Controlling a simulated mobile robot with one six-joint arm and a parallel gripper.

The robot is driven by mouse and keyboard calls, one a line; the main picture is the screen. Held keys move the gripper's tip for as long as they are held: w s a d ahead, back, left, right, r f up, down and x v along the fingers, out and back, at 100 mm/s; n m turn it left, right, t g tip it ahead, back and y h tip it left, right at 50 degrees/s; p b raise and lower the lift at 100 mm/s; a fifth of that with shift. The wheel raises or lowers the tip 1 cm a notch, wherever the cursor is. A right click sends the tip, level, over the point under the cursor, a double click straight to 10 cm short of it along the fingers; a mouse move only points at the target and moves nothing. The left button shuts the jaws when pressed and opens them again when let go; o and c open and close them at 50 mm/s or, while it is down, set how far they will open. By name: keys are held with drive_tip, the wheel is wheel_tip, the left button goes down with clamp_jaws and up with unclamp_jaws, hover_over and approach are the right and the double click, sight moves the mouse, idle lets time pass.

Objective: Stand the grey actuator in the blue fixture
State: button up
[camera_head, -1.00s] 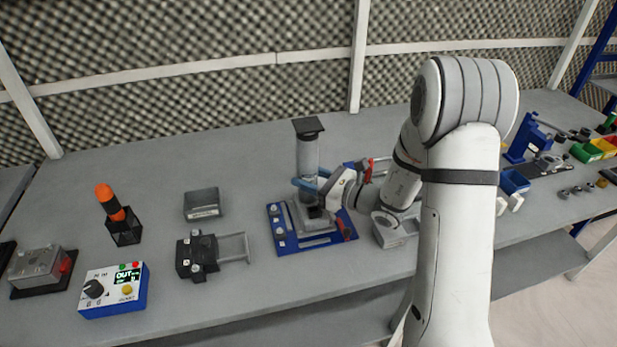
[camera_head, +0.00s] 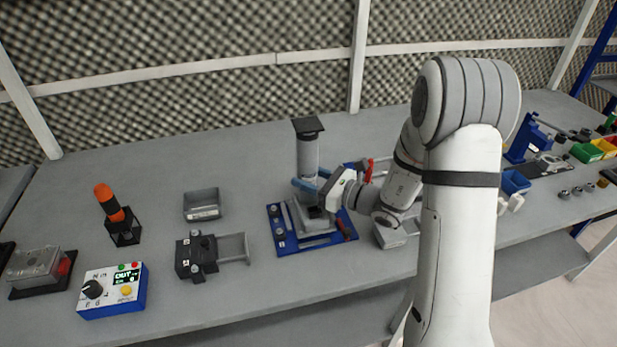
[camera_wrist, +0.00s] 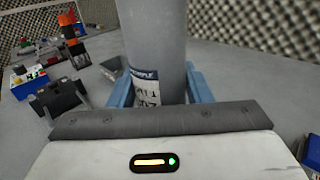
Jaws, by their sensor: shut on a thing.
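The grey actuator (camera_head: 308,156) is an upright grey cylinder with a dark square plate on top. It stands over the blue fixture (camera_head: 287,248), a blue base plate with grey blocks on it. My gripper (camera_head: 305,185) is shut around the cylinder from the right, with its blue fingers on either side. In the wrist view the actuator (camera_wrist: 157,50) rises between the blue fingers, with a white printed label facing the camera. The actuator's lower end is partly hidden by the gripper and the fixture blocks, so I cannot tell whether it is fully seated.
Left of the fixture are a black clamp with a grey slide (camera_head: 198,257), a grey tray (camera_head: 203,205), an orange-handled tool in a black holder (camera_head: 124,230) and a blue control box (camera_head: 113,290). Blue, green and yellow bins stand at the right. The bench behind the actuator is clear.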

drive_tip(key=shift+f+b, duration=0.9)
drive_tip(key=shift+b, duration=0.1)
idle(0.5)
drive_tip(key=o, duration=1.5)
drive_tip(key=v, duration=0.8)
drive_tip(key=shift+b, duration=0.35)
